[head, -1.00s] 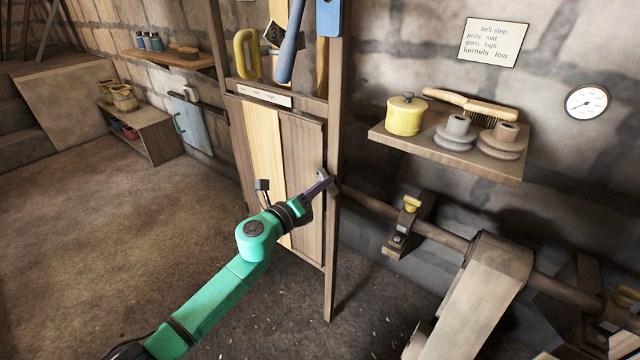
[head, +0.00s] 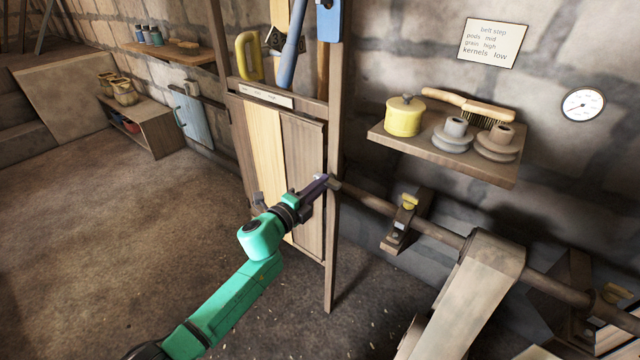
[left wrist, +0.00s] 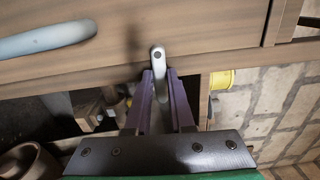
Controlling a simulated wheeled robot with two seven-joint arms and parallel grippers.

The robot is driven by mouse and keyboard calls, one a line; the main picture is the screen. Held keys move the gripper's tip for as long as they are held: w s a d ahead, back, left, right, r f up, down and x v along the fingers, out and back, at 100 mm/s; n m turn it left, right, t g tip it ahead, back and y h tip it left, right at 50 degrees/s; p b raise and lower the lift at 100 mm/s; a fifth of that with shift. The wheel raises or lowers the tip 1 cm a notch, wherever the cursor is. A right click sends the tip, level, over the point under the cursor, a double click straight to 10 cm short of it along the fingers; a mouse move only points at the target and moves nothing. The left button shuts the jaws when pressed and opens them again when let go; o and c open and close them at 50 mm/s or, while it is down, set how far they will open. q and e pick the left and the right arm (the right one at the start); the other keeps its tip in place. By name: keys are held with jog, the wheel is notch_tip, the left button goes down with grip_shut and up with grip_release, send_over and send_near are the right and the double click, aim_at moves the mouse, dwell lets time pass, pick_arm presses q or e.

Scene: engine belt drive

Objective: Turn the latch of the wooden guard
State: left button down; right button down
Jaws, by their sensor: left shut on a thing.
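The wooden guard (head: 265,135) is an upright panel of brown and pale planks in a wooden frame, left of centre in the head view. Its small grey latch (head: 334,184) sits on the right frame post; it shows as a rounded metal tab with a dark pivot in the left wrist view (left wrist: 158,56). My left gripper (head: 324,181) reaches the latch from the lower left. In the left wrist view its purple fingers (left wrist: 160,76) stand on both sides of the tab, shut on it. The fingers partly hide the latch in the head view. My right gripper is out of view.
A shelf (head: 440,160) with a yellow pot, a brush and grey pulleys juts from the wall on the right. A shaft (head: 445,236) and a wooden beam (head: 475,290) lie below it. Tools hang above the guard. The floor at left is clear.

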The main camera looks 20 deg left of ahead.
pick_arm(q)
jog(key=shift+f, duration=0.1)
dwell(0.4)
jog(key=c, duration=0.8)
grip_release()
jog(key=shift+s, duration=0.15)
jog(key=v, duration=1.4)
jog(key=shift+s, duration=0.2)
